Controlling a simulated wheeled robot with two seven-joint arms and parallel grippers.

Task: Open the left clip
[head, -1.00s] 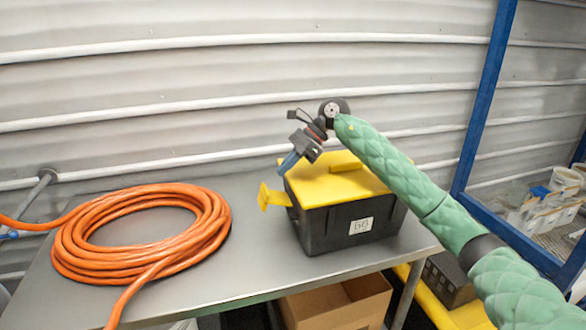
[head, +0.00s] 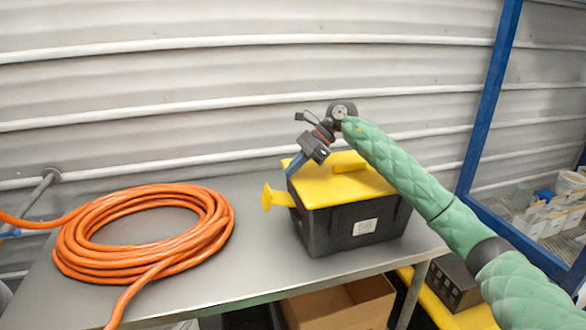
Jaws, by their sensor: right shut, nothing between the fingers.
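A black box with a yellow lid (head: 345,190) stands on the grey table. A yellow clip (head: 278,197) sticks out from the box's left side, swung outward from the wall. My right gripper (head: 293,166) is shut and empty, its blue fingers pointing down at the lid's left edge, just above and right of the clip. I cannot tell whether the fingers touch the lid. The box's right side is partly hidden behind my right arm. My left gripper is not in view.
A coiled orange hose (head: 150,262) lies on the left of the grey table (head: 205,290). A cardboard box (head: 340,306) is below the table. A blue frame post (head: 487,100) stands at the right, and a ribbed wall is behind.

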